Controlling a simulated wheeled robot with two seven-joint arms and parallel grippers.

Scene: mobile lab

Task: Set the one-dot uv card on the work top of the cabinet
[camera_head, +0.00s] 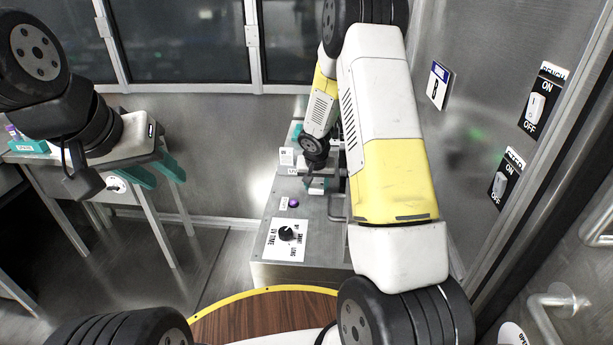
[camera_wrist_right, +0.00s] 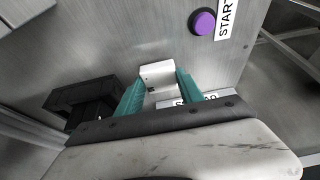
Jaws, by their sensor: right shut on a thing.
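The cabinet (camera_head: 270,240) is a grey metal box with a dial and a purple button on its upper face. My right gripper (camera_head: 317,186) is over the cabinet, beyond the button. In the right wrist view its teal fingers (camera_wrist_right: 160,92) are shut on a small white card (camera_wrist_right: 157,72) with a small dark mark; I cannot count its dots. The bare metal face (camera_wrist_right: 140,35) shows behind the card; I cannot tell whether they touch. My left gripper (camera_head: 155,174) is at the left, its teal fingers apart and empty.
The purple button (camera_wrist_right: 203,22) has a START label. A black block (camera_wrist_right: 85,100) is left of the card in the wrist view. A table (camera_head: 45,155) stands at the left. Wall switches (camera_head: 536,108) are on the right, and a round wooden top (camera_head: 265,318) is in front.

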